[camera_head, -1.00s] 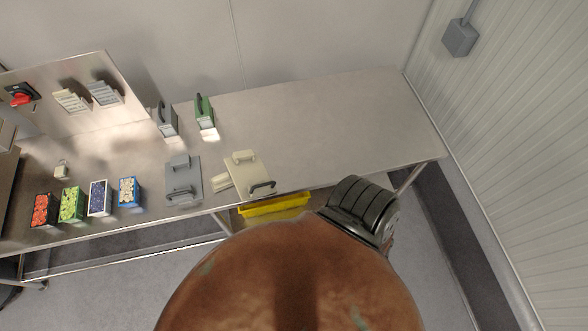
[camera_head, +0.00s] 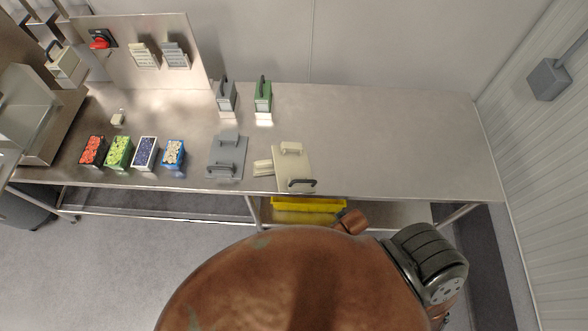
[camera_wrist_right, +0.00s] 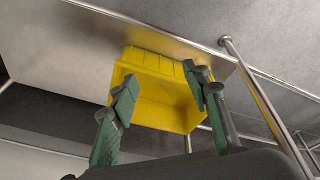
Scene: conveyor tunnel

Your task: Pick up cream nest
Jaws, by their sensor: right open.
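The cream nest (camera_head: 291,167) looks like a flat cream plate with a cream handle at its back and a dark handle at its front. It lies on the steel table (camera_head: 385,135) near the front edge, in the head view. A small cream piece (camera_head: 263,168) sits against its left side. My right gripper (camera_wrist_right: 165,88) is open and empty in the right wrist view, with a yellow bin (camera_wrist_right: 160,92) beyond its fingers. The nest does not show in the wrist view. My left gripper is not in view.
A grey plate with handles (camera_head: 227,157) lies left of the nest. Several small boxes of coloured pieces (camera_head: 120,152) stand farther left. Grey (camera_head: 226,97) and green (camera_head: 263,97) handled blocks stand behind. The yellow bin (camera_head: 308,204) is below the table edge. The table's right side is clear.

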